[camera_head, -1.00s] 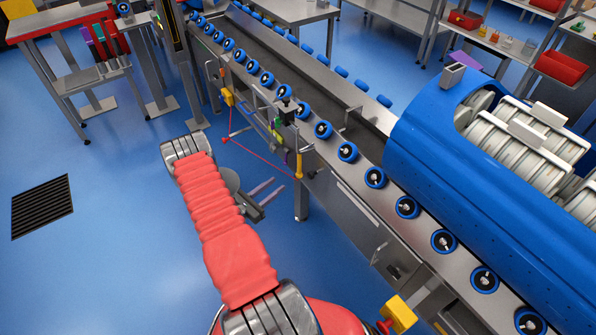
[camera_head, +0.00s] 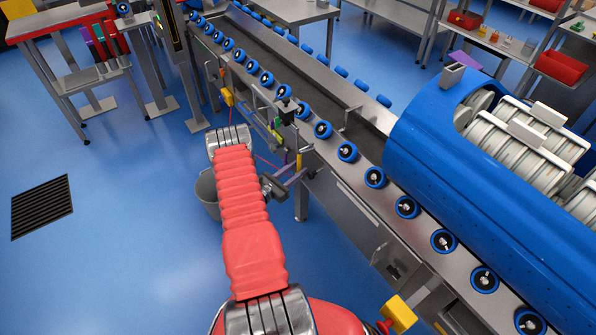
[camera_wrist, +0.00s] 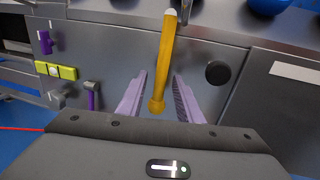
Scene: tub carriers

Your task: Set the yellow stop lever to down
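The yellow stop lever (camera_wrist: 166,60) is a long orange-yellow bar on the grey metal panel of the conveyor side in the wrist view. It has a pale tip at its upper end and a rounded knob at its lower end, nearest my gripper. In the head view the lever (camera_head: 299,162) is a small yellow upright bar below the rollers. My gripper (camera_wrist: 160,88) is open, with one lilac finger on each side of the lever's lower part and visible gaps between. In the head view my gripper (camera_head: 287,181) is beside the conveyor, partly hidden by the arm.
A black round knob (camera_wrist: 217,72) is right of the lever. A purple lever (camera_wrist: 45,42), a yellow-green block (camera_wrist: 55,70) and a purple-gripped handle (camera_wrist: 92,96) are to the left. A blue drum (camera_head: 470,170) lies over the conveyor.

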